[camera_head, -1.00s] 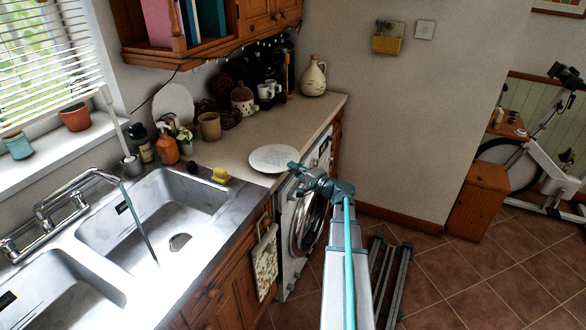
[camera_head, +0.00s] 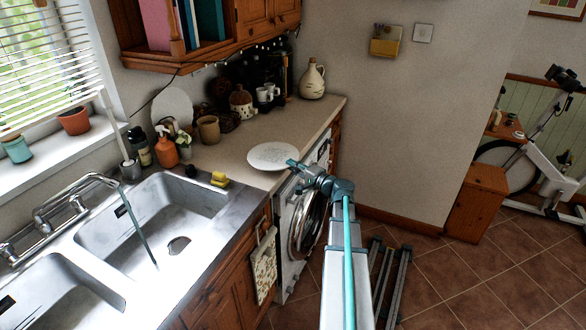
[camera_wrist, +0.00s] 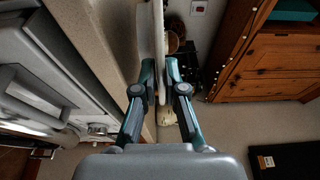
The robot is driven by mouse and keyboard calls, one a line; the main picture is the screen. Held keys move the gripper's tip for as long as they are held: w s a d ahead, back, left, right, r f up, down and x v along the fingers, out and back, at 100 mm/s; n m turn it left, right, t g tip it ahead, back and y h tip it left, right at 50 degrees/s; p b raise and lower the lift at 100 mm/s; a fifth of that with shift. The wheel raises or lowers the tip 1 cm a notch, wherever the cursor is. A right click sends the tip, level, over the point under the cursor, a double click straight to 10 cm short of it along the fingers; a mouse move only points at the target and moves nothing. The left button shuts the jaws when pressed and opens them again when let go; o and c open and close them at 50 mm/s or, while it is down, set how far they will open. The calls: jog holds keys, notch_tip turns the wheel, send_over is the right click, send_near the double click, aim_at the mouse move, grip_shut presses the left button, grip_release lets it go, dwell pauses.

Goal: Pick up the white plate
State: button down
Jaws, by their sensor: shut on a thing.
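The white plate (camera_head: 272,156) is at the front right part of the worktop, roughly level, with its right edge at my gripper (camera_head: 294,165). In the wrist view the plate (camera_wrist: 158,50) shows nearly edge-on as a thin pale band running between the fingers. My gripper (camera_wrist: 160,85) is shut on its rim, one finger on each face. The plate looks a little above the worktop, but the gap is too small to tell for sure.
The beige worktop (camera_head: 232,152) holds a brown mug (camera_head: 208,129), a jug (camera_head: 312,80) and an orange bottle (camera_head: 165,150). The sink (camera_head: 150,225) and a yellow sponge (camera_head: 219,180) lie left. The washing machine (camera_head: 307,225) is below. Wall cupboards hang above.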

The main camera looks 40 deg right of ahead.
jog(key=shift+s, duration=0.1)
jog(key=s+d+r, duration=0.1)
jog(key=s+r, duration=0.1)
jog(key=s, duration=0.5)
jog(key=s+d+r+b, duration=0.1)
jog(key=s+r, duration=0.2)
jog(key=s, duration=0.3)
jog(key=shift+s+d, duration=0.15)
jog(key=shift+s, duration=0.2)
jog(key=shift+r, duration=0.1)
